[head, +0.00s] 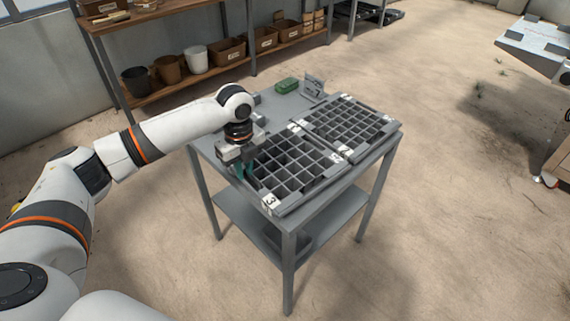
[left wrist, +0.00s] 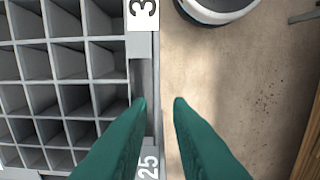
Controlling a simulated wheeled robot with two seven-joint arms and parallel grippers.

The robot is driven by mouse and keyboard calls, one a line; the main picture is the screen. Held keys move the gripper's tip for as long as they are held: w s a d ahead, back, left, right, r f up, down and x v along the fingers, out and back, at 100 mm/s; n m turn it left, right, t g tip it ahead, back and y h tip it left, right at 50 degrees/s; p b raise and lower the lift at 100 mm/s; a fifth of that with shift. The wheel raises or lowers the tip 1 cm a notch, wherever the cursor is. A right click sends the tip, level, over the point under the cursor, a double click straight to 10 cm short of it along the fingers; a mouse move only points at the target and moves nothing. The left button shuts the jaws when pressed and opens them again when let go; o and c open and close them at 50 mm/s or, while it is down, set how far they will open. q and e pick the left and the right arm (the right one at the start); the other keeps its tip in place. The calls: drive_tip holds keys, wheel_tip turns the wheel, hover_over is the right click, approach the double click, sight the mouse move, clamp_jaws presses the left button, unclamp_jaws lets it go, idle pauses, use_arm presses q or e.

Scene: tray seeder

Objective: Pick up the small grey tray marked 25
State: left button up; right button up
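The grey tray with square cells (head: 297,163) lies on the near half of the grey metal table. A white label 3 (head: 270,201) is at its front corner. In the left wrist view the tray (left wrist: 87,85) fills the left side, and a white 25 (left wrist: 149,167) shows on its edge, partly cut off below. My left gripper (head: 244,172) is at the tray's left edge, pointing down. Its green fingers (left wrist: 160,100) are apart, one over the tray's rim side, the other over the floor beyond it. I cannot tell whether they touch the rim. My right gripper is not in view.
A second celled tray (head: 350,122) lies behind, to the right. A green block (head: 287,86) and a small grey device (head: 314,85) stand at the table's back. A wooden shelf (head: 220,72) with pots and boxes is behind. The floor around is mostly free.

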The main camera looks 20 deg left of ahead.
sight(246, 182)
use_arm(q)
drive_tip(key=f, duration=0.7)
drive_tip(key=shift+w+a, duration=0.2)
drive_tip(key=shift+w, duration=0.1)
drive_tip(key=shift+r, duration=0.1)
clamp_jaws()
